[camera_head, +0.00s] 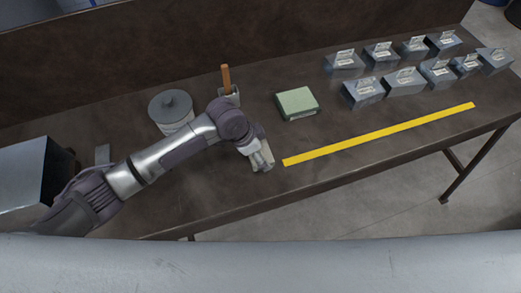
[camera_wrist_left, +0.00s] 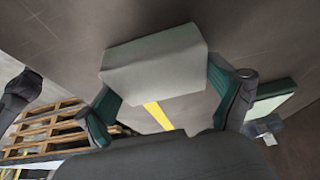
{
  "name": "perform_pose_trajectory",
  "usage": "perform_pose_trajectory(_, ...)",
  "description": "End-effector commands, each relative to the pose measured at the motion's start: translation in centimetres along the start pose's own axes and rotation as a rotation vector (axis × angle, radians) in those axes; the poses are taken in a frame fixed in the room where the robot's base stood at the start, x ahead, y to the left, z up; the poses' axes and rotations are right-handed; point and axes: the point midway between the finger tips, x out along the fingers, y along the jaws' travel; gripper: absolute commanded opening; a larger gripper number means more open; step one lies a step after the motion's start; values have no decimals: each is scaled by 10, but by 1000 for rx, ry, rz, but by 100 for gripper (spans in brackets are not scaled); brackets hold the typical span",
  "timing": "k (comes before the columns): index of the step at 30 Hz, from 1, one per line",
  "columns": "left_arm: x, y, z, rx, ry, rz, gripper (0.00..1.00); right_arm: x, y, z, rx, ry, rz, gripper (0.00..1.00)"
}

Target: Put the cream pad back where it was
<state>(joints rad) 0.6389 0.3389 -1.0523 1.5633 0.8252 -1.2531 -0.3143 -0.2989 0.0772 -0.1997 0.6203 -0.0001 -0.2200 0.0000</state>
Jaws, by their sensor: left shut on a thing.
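My left gripper (camera_head: 262,156) is shut on the cream pad, over the front part of the table left of the yellow strip. In the left wrist view the cream pad (camera_wrist_left: 155,62) is a pale block between the two fingers of the left gripper (camera_wrist_left: 165,85). In the head view the gripper covers much of the pad. I cannot tell whether the pad touches the tabletop. My right gripper is not in view.
A green-topped block (camera_head: 297,102) lies behind the yellow strip (camera_head: 380,134). A grey lidded tub (camera_head: 171,110) and a wooden-handled tool (camera_head: 226,80) stand behind my arm. Tabletop around the strip is clear.

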Motion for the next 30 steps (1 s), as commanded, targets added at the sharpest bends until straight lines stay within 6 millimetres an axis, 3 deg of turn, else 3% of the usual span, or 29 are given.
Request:
perform_pose_trajectory(1, 2, 0, 1, 0, 0, 1, 55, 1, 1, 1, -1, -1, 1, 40)
perform_pose_trajectory(2, 2, 0, 1, 0, 0, 0, 94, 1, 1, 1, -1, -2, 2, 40)
perform_pose_trajectory(3, 2, 0, 1, 0, 0, 0, 100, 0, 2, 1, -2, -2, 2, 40)
perform_pose_trajectory(13, 1, 0, 0, -1, 0, 0, 100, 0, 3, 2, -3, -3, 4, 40)
perform_pose_trajectory(17, -8, -1, 0, -2, 1, -1, 100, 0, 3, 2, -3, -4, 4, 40)
perform_pose_trajectory(30, -96, 0, 0, 2, 1, -2, 100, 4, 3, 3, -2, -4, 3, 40)
